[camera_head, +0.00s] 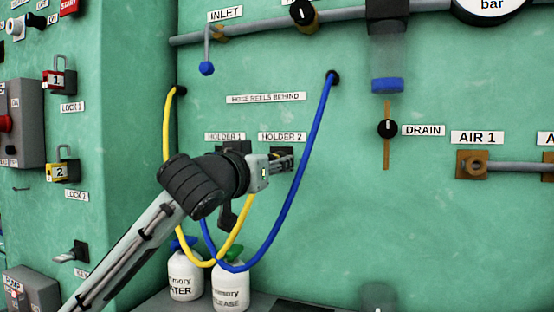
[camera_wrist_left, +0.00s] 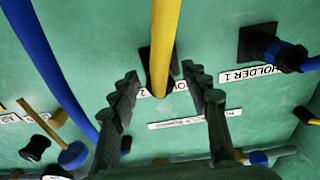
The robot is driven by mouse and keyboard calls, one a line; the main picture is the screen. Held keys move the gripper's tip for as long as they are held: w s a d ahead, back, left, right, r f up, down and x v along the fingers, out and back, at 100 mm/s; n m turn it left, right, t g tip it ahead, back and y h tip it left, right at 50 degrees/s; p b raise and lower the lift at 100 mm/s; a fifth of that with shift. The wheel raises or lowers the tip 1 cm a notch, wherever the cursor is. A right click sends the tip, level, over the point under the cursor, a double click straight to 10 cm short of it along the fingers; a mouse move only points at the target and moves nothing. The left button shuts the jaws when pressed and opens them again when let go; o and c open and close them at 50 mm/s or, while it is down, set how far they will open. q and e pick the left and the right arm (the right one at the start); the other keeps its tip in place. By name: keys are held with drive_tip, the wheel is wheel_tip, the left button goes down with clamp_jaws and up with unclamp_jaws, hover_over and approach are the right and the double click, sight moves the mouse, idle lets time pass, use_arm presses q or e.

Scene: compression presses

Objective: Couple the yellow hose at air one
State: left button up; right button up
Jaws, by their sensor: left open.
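The yellow hose (camera_head: 167,130) hangs from a wall opening at the left, loops down and rises behind my left gripper. In the left wrist view, the yellow hose (camera_wrist_left: 166,40) ends at the dark holder labelled HOLDER 2, between my fingers. My left gripper (camera_head: 284,163) is open in front of HOLDER 2; in the wrist view its fingers (camera_wrist_left: 162,88) stand on either side of the hose end, with gaps visible. The AIR 1 port (camera_head: 472,166) is a brass fitting on a square plate, at the right, with nothing coupled. My right gripper is not in view.
The blue hose (camera_head: 318,140) loops below my gripper; its end sits in HOLDER 1 (camera_wrist_left: 290,55). The drain valve (camera_head: 387,128) stands between the holders and AIR 1. Two white bottles (camera_head: 186,275) stand below. The wall under AIR 1 is clear.

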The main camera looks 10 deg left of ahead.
use_arm(q)
drive_tip(key=shift+c, duration=0.4)
clamp_jaws()
drive_tip(key=shift+s+a, duration=0.1)
drive_tip(key=shift+s, duration=0.3)
drive_tip(key=shift+s, duration=0.35)
drive_tip(key=shift+s+a+p, duration=0.25)
drive_tip(key=shift+s+p, duration=0.05)
drive_tip(key=shift+s, duration=0.65)
drive_tip(key=shift+s+a+p, duration=0.2)
drive_tip(key=shift+s, duration=0.8)
drive_tip(key=shift+s+a+p, duration=0.2)
drive_tip(key=shift+s, duration=0.75)
